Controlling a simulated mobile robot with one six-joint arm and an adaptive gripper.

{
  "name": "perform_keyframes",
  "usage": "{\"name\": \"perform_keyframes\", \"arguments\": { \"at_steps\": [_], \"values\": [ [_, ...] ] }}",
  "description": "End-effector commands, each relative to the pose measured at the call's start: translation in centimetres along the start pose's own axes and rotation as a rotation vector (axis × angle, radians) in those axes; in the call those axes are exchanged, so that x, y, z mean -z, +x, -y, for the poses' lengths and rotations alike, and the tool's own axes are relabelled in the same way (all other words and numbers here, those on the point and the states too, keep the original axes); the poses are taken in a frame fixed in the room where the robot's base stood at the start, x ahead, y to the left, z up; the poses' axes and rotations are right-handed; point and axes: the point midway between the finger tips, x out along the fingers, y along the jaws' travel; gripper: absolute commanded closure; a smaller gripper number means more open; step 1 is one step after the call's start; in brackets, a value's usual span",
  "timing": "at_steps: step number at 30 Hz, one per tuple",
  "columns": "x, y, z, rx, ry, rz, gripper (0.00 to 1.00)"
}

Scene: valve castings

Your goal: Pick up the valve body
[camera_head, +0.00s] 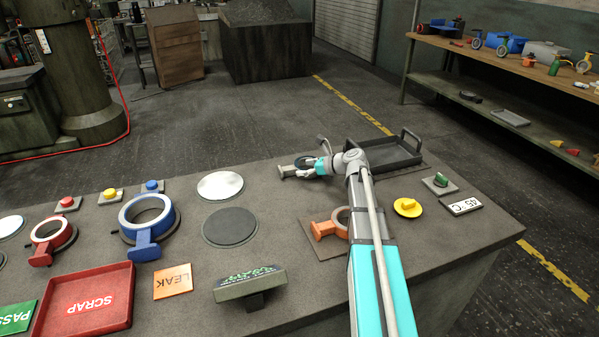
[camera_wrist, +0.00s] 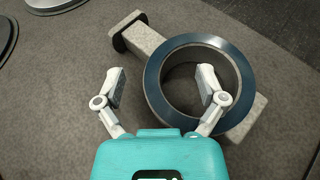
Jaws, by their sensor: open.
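The valve body is a grey casting with a thick ring, a dark blue ring face (camera_wrist: 154,88) and a flanged neck pointing to the upper left in the wrist view. In the head view the valve body (camera_head: 288,171) lies on the bench near its far edge, partly hidden by my gripper (camera_head: 308,170). My gripper (camera_wrist: 161,86) is open and empty in the wrist view. Its left finger is outside the ring and its right finger appears over the bore, with the ring's left wall between them. I cannot tell the fingertips' height or whether they touch.
A black handled tray (camera_head: 396,158) stands right of the valve body. An orange ring casting (camera_head: 325,230) lies beside my arm. A black disc (camera_head: 230,226), white disc (camera_head: 220,185), blue ring casting (camera_head: 144,250) and red scrap tray (camera_head: 88,301) are to the left.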

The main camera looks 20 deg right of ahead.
Motion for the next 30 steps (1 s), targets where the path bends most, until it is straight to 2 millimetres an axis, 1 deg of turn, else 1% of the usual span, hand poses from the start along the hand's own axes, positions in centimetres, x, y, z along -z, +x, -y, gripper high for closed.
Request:
{"name": "perform_keyframes", "arguments": {
  "at_steps": [1,3,6,23,26,30],
  "values": [
    [0.2,0.7,0.1,-0.001,-0.001,0.000,0.10],
    [0.1,1.3,0.0,0.000,-0.001,0.000,0.10],
    [0.1,1.8,0.0,0.000,-0.001,0.000,0.10],
    [0.0,1.8,0.0,0.000,-0.001,0.000,0.10],
    [0.0,1.8,0.0,0.000,-0.001,0.000,0.27],
    [0.0,1.8,0.0,0.000,-0.001,0.000,0.53]
  ]
}}
